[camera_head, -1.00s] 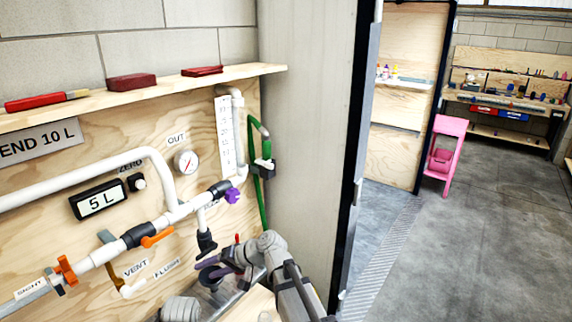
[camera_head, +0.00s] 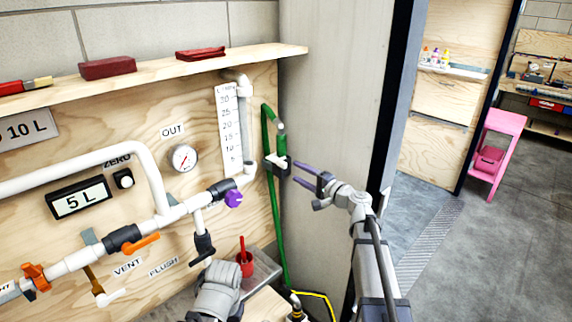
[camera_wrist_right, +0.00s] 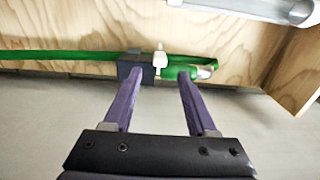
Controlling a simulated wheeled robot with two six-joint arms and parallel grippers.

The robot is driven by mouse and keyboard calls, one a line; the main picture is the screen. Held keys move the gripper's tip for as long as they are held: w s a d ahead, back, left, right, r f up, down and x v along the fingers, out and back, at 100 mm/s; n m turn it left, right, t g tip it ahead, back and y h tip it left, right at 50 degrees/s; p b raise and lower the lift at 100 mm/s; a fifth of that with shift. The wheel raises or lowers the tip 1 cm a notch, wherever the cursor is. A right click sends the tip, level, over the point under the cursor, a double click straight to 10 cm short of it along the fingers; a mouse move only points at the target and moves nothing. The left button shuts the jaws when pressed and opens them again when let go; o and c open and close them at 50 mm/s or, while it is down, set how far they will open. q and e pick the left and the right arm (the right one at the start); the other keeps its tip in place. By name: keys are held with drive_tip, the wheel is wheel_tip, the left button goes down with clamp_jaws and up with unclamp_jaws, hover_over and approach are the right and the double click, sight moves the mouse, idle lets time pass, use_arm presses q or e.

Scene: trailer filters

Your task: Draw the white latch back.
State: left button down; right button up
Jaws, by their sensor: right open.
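The white latch (camera_head: 281,158) sits on a dark block (camera_head: 271,170) that holds a green hose nozzle (camera_head: 281,143) against the right side of the plywood panel. In the right wrist view the white latch (camera_wrist_right: 160,58) stands beside the dark block (camera_wrist_right: 136,66), with the green nozzle end to its right. My right gripper (camera_head: 300,173) is open and empty, its purple fingers pointing at the latch from the right. In the right wrist view the latch lies ahead, between the lines of the two fingertips (camera_wrist_right: 161,76), apart from them. My left gripper is not clearly seen; a grey arm part shows at the bottom.
A wooden shelf (camera_head: 150,72) with red blocks runs above the panel. White pipes, a gauge (camera_head: 183,158), and a purple valve handle (camera_head: 233,199) are left of the latch. A pale wall (camera_head: 335,100) rises behind my right gripper.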

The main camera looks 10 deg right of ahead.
sight(286, 166)
drive_tip(key=x, duration=0.7)
drive_tip(key=shift+w+a, duration=0.25)
drive_tip(key=shift+w, duration=0.05)
clamp_jaws()
drive_tip(key=shift+s, duration=0.1)
idle(1.1)
